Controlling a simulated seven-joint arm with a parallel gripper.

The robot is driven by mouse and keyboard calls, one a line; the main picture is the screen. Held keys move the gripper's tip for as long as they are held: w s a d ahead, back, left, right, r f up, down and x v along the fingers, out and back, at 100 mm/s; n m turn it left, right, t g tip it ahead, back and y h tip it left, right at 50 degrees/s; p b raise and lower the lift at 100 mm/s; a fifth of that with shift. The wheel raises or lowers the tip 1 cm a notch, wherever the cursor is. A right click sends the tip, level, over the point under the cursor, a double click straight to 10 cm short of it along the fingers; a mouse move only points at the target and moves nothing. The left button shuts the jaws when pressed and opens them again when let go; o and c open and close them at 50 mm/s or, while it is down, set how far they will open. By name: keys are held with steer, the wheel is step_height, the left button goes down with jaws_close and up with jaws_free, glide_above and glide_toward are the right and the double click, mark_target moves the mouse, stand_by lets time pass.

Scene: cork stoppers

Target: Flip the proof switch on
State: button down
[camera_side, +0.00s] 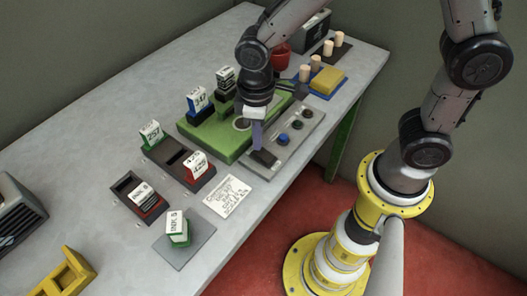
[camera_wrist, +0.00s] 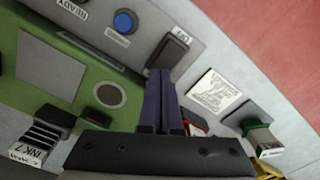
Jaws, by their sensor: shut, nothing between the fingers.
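The proof switch appears to be the dark rocker (camera_side: 265,158) at the near end of the grey control panel (camera_side: 303,137). In the wrist view the dark rocker (camera_wrist: 172,50) sits in a raised frame beside a small label too blurred to read surely. My gripper (camera_side: 257,148) is shut and empty, pointing down at the rocker. In the wrist view the purple fingers of my gripper (camera_wrist: 161,73) lie together, their tips at the rocker's lower edge. I cannot tell whether they touch it. The rocker's tilt is unclear.
A blue button (camera_wrist: 124,22) is beside the rocker on the panel. The green machine bed (camera_side: 216,142) adjoins the panel. A written card (camera_side: 228,195), labelled ink blocks in dark holders and a grey pad (camera_side: 184,243) with a green-and-white block stand nearer the front.

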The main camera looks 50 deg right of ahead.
steer(key=shift+f, duration=0.7)
stand_by(0.3)
steer(key=shift+r, duration=3.55)
steer(key=s+d+r+m+t, duration=0.3)
steer(key=d+r+t, duration=0.1)
steer(key=d+r, duration=0.55)
steer(key=s+d+m+t, duration=0.1)
steer(key=s+d+m, duration=0.2)
steer(key=s, duration=0.7)
steer(key=shift+d+r+t, duration=0.15)
steer(key=shift+d+t, duration=0.1)
steer(key=shift+t, duration=0.05)
